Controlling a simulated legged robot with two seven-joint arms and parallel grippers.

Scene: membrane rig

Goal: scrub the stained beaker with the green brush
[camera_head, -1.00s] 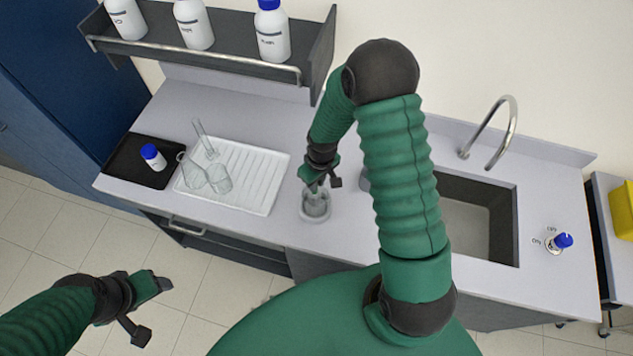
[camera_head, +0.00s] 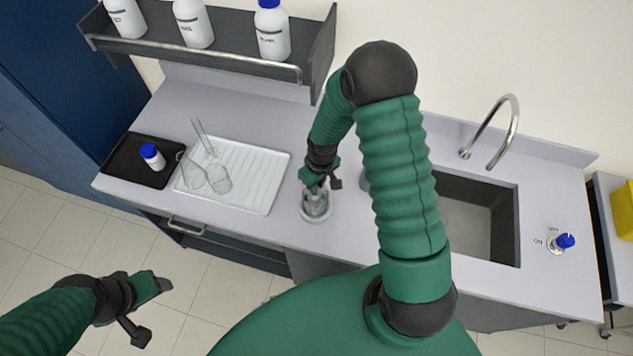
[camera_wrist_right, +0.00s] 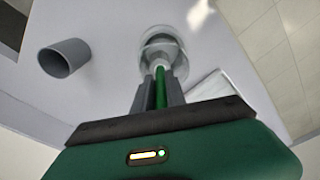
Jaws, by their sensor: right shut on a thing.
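The beaker (camera_head: 316,207) is clear glass and stands upright on the counter in a pale round holder, in the middle of the head view. It also shows in the right wrist view (camera_wrist_right: 161,46). My right gripper (camera_head: 319,184) is above it, shut on the green brush (camera_wrist_right: 160,88). The brush points down into the beaker, and its pale head shows inside the glass. Any stain is too small to make out. My left gripper (camera_head: 150,310) is open and empty over the floor at the lower left, away from the counter.
A white drying rack (camera_head: 262,185) with glassware is left of the beaker. A black tray (camera_head: 122,165) with a blue-capped bottle (camera_head: 152,157) lies beyond it. The sink (camera_head: 468,225) and tap (camera_head: 508,130) are right; a bottle shelf (camera_head: 200,55) hangs behind.

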